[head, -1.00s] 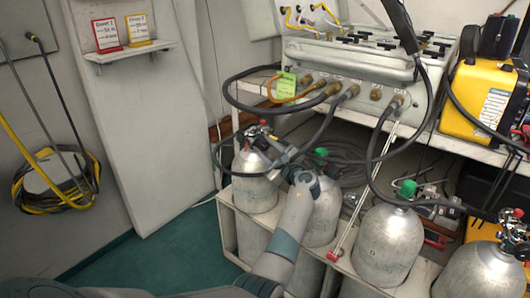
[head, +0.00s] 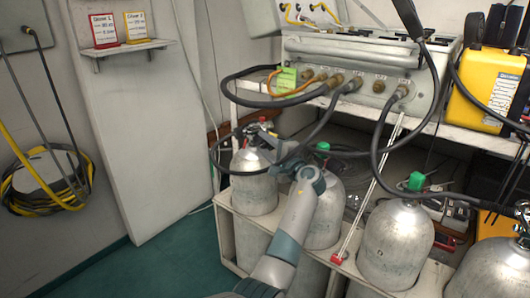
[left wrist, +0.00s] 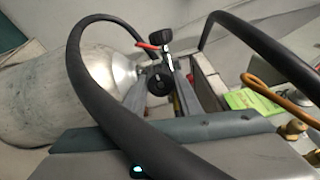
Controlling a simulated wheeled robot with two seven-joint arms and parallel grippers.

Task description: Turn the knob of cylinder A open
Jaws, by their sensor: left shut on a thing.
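The leftmost silver cylinder (head: 254,186) stands upright in the rack, with a black hose at its valve. I take it as cylinder A, though no letter on it is readable. My left gripper (head: 272,143) reaches its valve from the right. In the left wrist view the cylinder (left wrist: 60,95) lies at the left. The round black knob (left wrist: 160,80) sits between the fingertips of my left gripper (left wrist: 160,88), which is shut on it. A red part and a second black end show above the knob. The knob's turn position cannot be read. My right gripper is not seen.
A black hose (left wrist: 84,85) loops across the wrist view close to the gripper. More cylinders (head: 396,240), some green-capped, stand to the right in the rack. The air panel (head: 350,70) is on the shelf behind. Green floor (head: 170,265) is free at the left.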

